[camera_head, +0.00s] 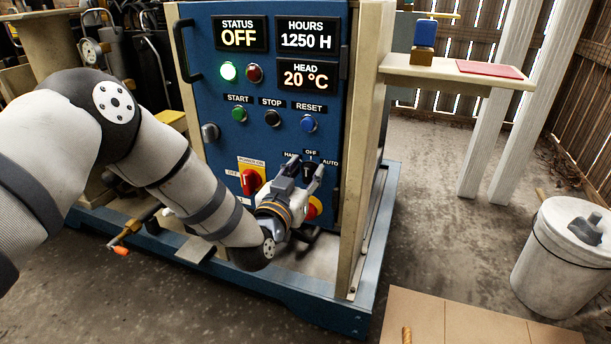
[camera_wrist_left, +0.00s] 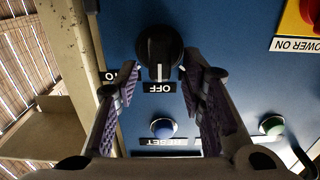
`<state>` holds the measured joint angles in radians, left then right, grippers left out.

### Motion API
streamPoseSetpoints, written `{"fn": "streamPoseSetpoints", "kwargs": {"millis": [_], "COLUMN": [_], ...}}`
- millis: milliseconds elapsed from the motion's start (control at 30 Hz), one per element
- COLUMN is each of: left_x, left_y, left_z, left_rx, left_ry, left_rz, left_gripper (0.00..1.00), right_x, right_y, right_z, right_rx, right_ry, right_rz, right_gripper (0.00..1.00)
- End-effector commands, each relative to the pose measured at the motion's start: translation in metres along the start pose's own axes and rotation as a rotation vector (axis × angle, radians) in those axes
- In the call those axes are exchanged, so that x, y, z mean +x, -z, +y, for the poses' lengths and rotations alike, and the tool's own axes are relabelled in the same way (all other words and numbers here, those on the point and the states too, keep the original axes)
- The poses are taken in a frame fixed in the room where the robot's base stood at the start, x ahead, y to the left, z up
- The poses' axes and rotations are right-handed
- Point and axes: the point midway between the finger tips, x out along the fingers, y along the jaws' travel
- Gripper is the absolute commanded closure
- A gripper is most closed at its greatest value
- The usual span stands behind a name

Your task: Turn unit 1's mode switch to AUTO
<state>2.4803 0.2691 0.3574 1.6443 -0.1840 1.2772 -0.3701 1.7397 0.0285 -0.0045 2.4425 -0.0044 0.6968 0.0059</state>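The mode switch (camera_head: 308,169) is a black knob low on the blue panel, between the HAND, OFF and AUTO labels. In the left wrist view the knob (camera_wrist_left: 159,48) appears upside down, and its white mark points to OFF. My left gripper (camera_head: 306,175) is at the switch with its fingers spread. In the left wrist view the open fingers (camera_wrist_left: 160,72) are on either side of the knob's mark end; I cannot tell whether they touch it. The left finger partly covers the AUTO label, and the HAND label is hidden there. My right gripper is not in view.
The red power switch (camera_head: 250,182) is left of my gripper; a red-and-yellow control (camera_head: 314,207) is partly hidden below. A side shelf (camera_head: 440,75) and white bin (camera_head: 565,258) are at the right.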

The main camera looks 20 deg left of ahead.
Motion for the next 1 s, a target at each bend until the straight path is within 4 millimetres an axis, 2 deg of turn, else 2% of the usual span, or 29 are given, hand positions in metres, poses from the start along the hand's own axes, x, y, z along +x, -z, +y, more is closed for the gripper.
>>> {"fn": "streamPoseSetpoints", "kwargs": {"millis": [233,300,400,767,1000], "left_x": [0.001,0.001,0.001,0.0,0.0], "left_y": [0.001,0.001,0.0,0.001,0.003], "left_z": [0.0,0.0,0.0,0.001,0.004], "left_rx": [0.0,0.0,0.0,0.033,0.175], "left_ry": [0.0,0.0,0.0,-0.001,-0.002], "left_rz": [0.0,0.0,0.0,-0.001,-0.001], "left_gripper": [0.66,0.81,1.0,1.0,1.0], "right_x": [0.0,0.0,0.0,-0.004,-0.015], "right_y": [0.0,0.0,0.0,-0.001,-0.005], "right_z": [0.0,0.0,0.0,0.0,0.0], "right_rx": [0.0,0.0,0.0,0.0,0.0], "right_ry": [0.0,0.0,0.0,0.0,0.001], "right_rz": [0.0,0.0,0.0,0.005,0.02], "right_gripper": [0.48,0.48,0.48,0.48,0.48]}}
